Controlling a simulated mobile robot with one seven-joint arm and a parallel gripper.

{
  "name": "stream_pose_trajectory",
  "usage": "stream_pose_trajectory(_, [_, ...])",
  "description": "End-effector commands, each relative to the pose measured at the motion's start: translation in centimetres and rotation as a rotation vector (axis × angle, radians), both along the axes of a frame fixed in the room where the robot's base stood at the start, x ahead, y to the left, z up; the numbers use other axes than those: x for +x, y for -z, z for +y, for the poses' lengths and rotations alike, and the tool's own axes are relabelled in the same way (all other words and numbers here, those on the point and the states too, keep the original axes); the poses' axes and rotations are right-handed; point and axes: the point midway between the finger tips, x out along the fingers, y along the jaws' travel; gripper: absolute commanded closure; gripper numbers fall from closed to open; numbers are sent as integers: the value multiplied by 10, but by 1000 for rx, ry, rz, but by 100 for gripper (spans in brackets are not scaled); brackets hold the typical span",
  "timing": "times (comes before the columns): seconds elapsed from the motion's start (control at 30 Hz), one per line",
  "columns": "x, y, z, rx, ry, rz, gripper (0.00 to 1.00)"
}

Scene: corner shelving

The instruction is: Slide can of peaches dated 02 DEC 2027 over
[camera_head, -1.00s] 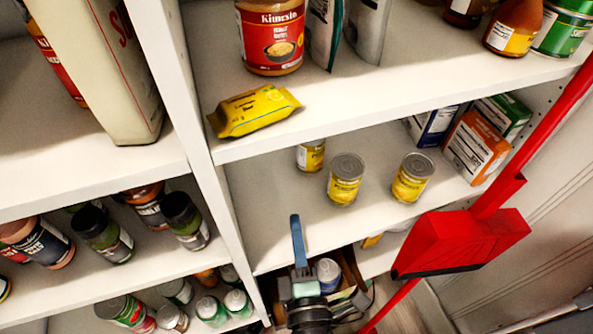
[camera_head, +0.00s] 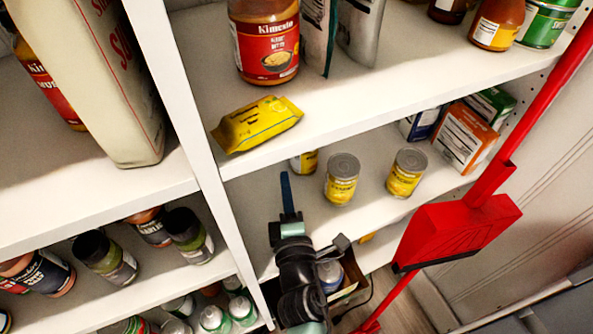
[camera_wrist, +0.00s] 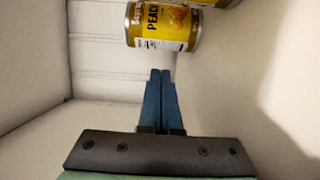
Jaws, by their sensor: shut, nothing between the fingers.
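Three yellow-labelled cans stand on the middle-right shelf in the head view: a near can (camera_head: 342,180), a right can (camera_head: 406,174) and a back can (camera_head: 304,162), partly hidden by the shelf above. My gripper (camera_head: 286,178) is shut and empty, its blue fingers over the same shelf left of the near can. In the wrist view a can labelled peaches (camera_wrist: 163,27) is just beyond my shut fingertips (camera_wrist: 160,74), with a small gap in the picture. Part of another can (camera_wrist: 215,3) shows at the top edge. No date is readable.
The shelf board above (camera_head: 380,105) holds a yellow packet (camera_head: 257,123) and a jar (camera_head: 264,40). A white upright (camera_head: 190,110) stands left of my gripper. Boxes (camera_head: 463,138) stand at the shelf's right end. A red long-handled thing (camera_head: 455,235) leans at the front right.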

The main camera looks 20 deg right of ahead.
Motion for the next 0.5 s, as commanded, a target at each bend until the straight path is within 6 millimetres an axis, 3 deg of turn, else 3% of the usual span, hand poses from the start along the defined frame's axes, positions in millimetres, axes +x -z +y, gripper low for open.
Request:
stream_pose_trajectory(0.2, [11,-3,-23,0,4,2,100])
stream_pose_trajectory(0.5, [14,0,-30,1,2,2,100])
